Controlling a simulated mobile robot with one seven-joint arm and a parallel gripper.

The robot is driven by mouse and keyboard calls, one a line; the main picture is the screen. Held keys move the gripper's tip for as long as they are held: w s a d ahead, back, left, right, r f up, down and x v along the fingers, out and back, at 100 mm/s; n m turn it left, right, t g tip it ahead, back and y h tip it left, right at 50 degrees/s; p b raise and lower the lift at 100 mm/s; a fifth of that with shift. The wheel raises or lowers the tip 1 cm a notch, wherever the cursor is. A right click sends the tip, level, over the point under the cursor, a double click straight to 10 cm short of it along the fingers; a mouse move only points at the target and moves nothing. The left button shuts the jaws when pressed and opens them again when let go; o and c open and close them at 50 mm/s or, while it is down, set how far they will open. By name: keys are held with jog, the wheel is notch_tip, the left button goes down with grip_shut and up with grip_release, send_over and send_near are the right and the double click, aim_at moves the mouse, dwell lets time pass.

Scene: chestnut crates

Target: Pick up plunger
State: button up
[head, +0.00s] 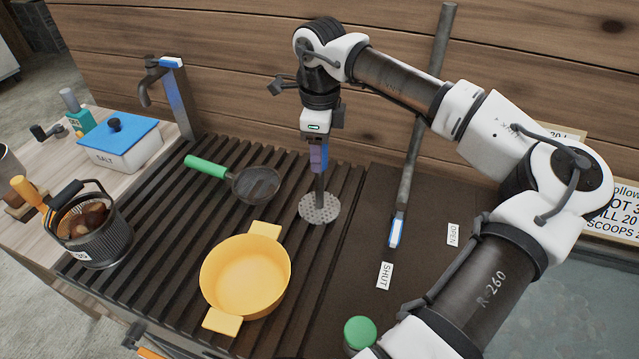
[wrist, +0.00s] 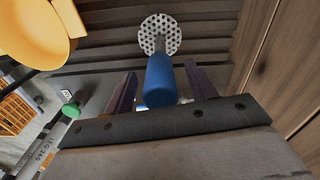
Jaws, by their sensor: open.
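The plunger has a perforated grey disc (head: 319,208) and a dark shaft, and it stands upright on the dark slatted surface in the head view. In the wrist view its blue handle (wrist: 159,82) points toward the camera, with the disc (wrist: 160,34) beyond. My gripper (head: 319,158) is directly above the disc, pointing down, with its purple fingers around the handle's height. In the wrist view my gripper (wrist: 160,74) is open, one finger on each side of the handle, with visible gaps. The fingers hide most of the handle in the head view.
A yellow pot (head: 245,274) stands in front, left of the plunger. A grey lever (head: 408,180) rises on the right by the SHUT label (head: 384,275). The plank wall (head: 230,60) is close behind.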

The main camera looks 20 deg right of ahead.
aim_at(320, 176)
jog(key=shift+f, duration=1.1)
grip_shut()
